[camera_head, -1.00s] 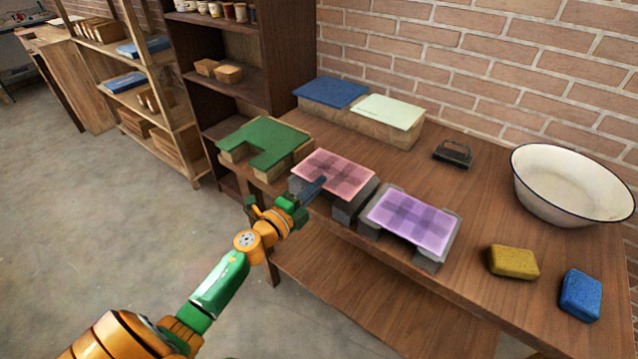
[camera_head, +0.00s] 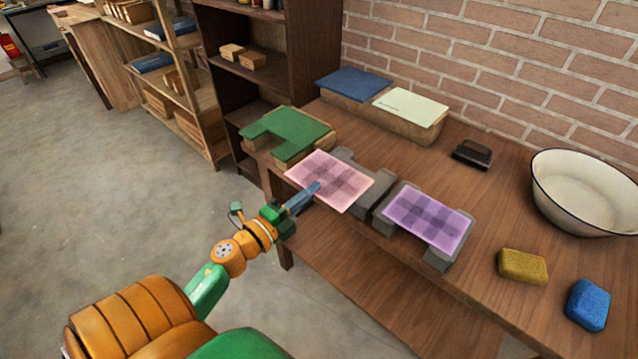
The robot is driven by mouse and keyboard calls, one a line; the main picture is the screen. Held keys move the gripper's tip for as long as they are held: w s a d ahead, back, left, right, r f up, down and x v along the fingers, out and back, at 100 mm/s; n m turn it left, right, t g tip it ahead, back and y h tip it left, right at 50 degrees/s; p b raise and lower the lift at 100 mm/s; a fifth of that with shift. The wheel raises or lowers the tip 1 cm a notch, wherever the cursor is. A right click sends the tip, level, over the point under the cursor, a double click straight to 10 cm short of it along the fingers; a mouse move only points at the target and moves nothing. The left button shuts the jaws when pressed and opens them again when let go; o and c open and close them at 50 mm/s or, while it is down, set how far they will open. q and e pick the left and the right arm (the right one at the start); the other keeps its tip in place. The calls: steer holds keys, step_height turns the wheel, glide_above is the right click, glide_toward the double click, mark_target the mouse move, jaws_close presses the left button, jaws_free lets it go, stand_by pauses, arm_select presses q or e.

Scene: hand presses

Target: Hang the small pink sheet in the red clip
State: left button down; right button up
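The small pink sheet (camera_head: 328,181), with a darker checked pattern, is off most of its grey stand (camera_head: 376,178) and reaches out over the table's front edge. My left gripper (camera_head: 313,190) comes from the lower left and its blue fingers are shut on the sheet's near edge. The finger tips overlap the sheet, and the lower finger is hidden. My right gripper is not in view. I see no red clip.
A purple sheet (camera_head: 428,216) lies on grey blocks to the right. A green slab (camera_head: 290,132) stands at the left. Blue and pale green sheets, a dark brush, a white basin (camera_head: 583,192), and yellow and blue sponges are on the table (camera_head: 490,215). Open floor lies left.

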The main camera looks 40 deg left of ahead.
arm_select(q)
steer(key=s+a+b, duration=0.1)
steer(key=s, duration=1.1)
steer(key=shift+s, duration=0.2)
